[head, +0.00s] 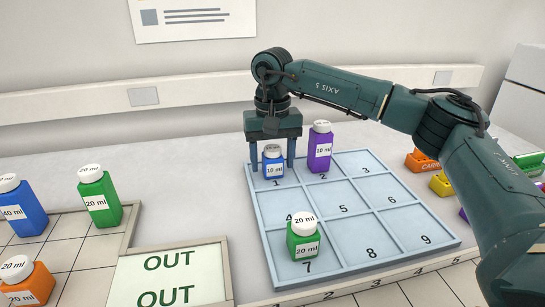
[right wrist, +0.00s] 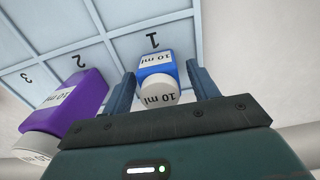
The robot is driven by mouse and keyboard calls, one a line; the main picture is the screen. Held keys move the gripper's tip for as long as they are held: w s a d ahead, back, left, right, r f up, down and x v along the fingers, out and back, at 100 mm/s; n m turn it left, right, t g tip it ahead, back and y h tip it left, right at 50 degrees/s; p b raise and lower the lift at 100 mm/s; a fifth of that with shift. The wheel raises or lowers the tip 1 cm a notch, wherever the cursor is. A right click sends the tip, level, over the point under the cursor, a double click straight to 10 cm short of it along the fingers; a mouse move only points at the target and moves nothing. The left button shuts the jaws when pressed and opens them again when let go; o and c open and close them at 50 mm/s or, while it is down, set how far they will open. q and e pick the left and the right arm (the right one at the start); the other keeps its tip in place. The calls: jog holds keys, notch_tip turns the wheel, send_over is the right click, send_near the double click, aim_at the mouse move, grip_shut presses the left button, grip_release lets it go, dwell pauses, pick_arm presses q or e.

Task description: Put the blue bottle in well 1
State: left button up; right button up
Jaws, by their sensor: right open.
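The small blue 10 ml bottle (head: 273,163) stands upright in well 1 of the pale blue numbered tray (head: 345,210). My right gripper (head: 272,165) is above well 1, pointing down, with its fingers on either side of the bottle. In the right wrist view the open right gripper (right wrist: 163,85) has the blue bottle (right wrist: 157,72) between its fingers, with gaps showing beside it. A purple 10 ml bottle (head: 320,147) stands in well 2 and also shows in the right wrist view (right wrist: 75,105). My left gripper does not show.
A green 20 ml bottle (head: 303,242) stands in well 7. At left, a tiled tray holds a blue 40 ml bottle (head: 22,208), a green one (head: 98,200) and an orange one (head: 28,283), beside an OUT sign (head: 170,275). Coloured blocks (head: 421,161) lie right of the numbered tray.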

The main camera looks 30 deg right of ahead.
aim_at(273, 147)
notch_tip(273, 147, up, 12)
jog(key=shift+r+p, duration=0.15)
jog(key=shift+p, duration=0.6)
